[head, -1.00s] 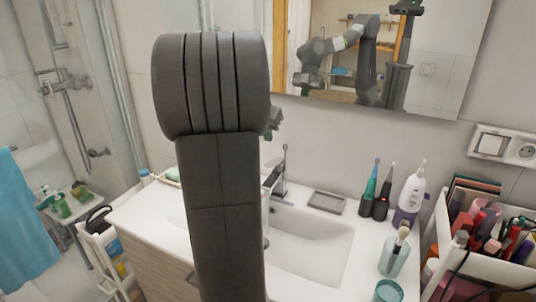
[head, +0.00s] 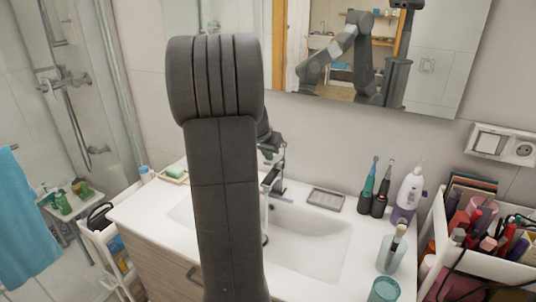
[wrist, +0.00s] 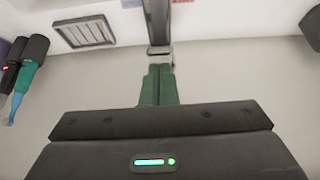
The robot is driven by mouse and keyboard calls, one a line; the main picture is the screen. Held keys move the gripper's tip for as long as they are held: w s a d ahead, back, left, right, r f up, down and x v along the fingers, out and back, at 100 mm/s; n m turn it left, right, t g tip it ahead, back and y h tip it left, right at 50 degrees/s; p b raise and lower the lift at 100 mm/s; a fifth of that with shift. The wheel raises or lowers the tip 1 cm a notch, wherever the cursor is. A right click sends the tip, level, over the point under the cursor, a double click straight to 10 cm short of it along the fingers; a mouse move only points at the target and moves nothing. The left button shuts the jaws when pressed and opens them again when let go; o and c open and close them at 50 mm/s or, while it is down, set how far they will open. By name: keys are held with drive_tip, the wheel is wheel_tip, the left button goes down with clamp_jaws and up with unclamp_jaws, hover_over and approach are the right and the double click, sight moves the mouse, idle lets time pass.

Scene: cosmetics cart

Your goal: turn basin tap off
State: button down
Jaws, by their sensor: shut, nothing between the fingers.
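In the head view my gripper (head: 270,150) is mostly hidden behind my arm, just above the tap.
A grey soap tray (head: 326,199) lies right of the tap. Toothbrushes (head: 368,190) and a white-purple bottle (head: 408,192) stand farther right, near a full cosmetics cart (head: 480,262). A soap dish (head: 173,175) is at left. The mirror (head: 450,60) hangs behind.

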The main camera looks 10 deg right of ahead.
drive_tip(key=shift+f, duration=0.1)
drive_tip(key=b, duration=0.2)
drive_tip(key=f+b, duration=0.1)
drive_tip(key=b, duration=0.2)
drive_tip(key=shift+s+a+f+t+h, duration=0.2)
drive_tip(key=shift+t+h, duration=0.1)
drive_tip(key=shift+t, duration=0.1)
drive_tip(key=b, duration=0.3)
drive_tip(key=shift+s+a+f, duration=0.15)
drive_tip(key=shift+s+f, duration=0.15)
